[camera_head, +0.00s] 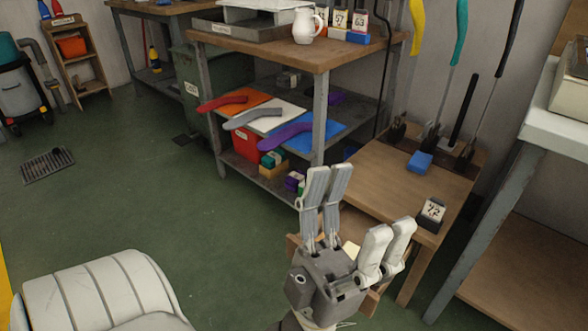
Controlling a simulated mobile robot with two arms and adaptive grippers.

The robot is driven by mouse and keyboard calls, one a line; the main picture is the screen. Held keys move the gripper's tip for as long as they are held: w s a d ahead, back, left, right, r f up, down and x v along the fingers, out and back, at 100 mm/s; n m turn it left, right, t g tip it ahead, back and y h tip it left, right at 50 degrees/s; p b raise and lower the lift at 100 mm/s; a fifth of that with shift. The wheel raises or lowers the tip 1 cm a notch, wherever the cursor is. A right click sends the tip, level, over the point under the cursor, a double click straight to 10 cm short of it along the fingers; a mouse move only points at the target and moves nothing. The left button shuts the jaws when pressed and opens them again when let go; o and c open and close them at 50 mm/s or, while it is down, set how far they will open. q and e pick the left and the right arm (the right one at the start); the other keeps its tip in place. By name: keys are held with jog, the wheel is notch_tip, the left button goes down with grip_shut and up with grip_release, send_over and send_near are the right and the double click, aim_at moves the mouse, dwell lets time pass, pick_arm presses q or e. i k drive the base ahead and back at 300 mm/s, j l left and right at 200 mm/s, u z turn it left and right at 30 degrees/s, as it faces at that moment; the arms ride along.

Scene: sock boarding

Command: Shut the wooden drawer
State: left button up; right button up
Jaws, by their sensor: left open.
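The wooden drawer (293,247) is at the small wooden table (385,180), low in the middle of the head view. It juts out from the table's front, so it stands at least partly open. My left gripper (362,205) is in front of it, with its fingers spread and nothing between them. The gripper hides most of the drawer's front and inside. A pale patch shows just behind the fingers, perhaps something in the drawer. I cannot tell whether the gripper touches the drawer. My right gripper is not in view.
On the small table are a blue block (420,161) and a dark numbered block (432,212). A workbench (270,48) with colored socks on its lower shelf stands behind on the left. A white-topped bench (550,130) is on the right. Green floor lies free at left.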

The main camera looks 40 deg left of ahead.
aim_at(354, 222)
jog(key=k+l+u, duration=0.1)
jog(key=u, duration=0.95)
jog(key=k+j, duration=0.05)
